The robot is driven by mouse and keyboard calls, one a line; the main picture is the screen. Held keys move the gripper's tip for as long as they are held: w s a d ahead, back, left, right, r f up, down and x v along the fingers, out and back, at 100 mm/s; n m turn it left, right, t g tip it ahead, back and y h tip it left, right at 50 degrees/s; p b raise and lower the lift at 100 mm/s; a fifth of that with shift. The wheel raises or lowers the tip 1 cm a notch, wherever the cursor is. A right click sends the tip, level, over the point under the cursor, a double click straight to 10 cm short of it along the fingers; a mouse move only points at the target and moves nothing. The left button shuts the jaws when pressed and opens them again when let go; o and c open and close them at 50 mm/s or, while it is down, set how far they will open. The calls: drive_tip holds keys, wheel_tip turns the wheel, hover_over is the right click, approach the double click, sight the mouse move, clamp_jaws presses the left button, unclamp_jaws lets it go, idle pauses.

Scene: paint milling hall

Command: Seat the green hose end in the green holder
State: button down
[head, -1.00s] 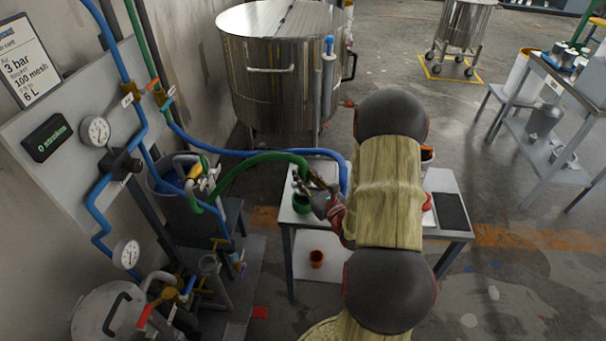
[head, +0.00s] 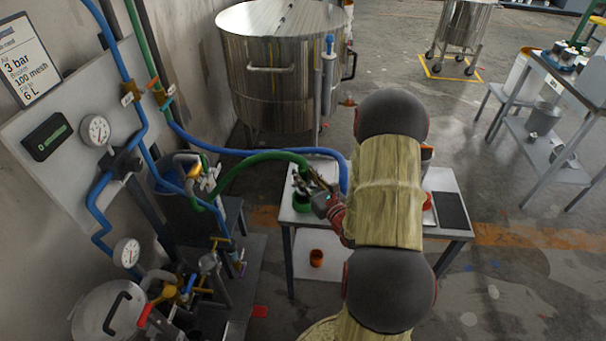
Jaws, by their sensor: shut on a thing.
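The green hose (head: 262,157) arches from the valve fittings on the left to the small table. Its metal end (head: 301,184) is in my gripper (head: 318,190), which is shut on it. The green holder (head: 302,206) is a small green cup on the table's left part. The hose end is right at the holder's top, and its tip is hidden. I cannot tell whether it is inside the holder or just above it. My arm covers the right of the gripper and part of the table.
A blue hose (head: 250,153) runs behind the green one to the table. An orange cup (head: 316,258) sits on the lower shelf. A dark mat (head: 452,210) lies on the table's right. A large steel tank (head: 280,80) stands behind. Wall pipes and gauges crowd the left.

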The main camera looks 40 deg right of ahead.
drive_tip(key=shift+f+b, duration=1.25)
drive_tip(key=shift+f, duration=0.45)
idle(0.7)
drive_tip(key=shift+f, duration=0.3)
drive_tip(key=shift+f+b, duration=0.85)
drive_tip(key=shift+f, duration=0.05)
drive_tip(key=c, duration=1.5)
unclamp_jaws()
drive_tip(key=shift+o, duration=0.2)
drive_tip(key=shift+f, duration=0.15)
drive_tip(key=shift+s, duration=0.2)
drive_tip(key=v, duration=0.9)
drive_tip(key=shift+s, duration=0.4)
drive_tip(key=shift+v, duration=0.95)
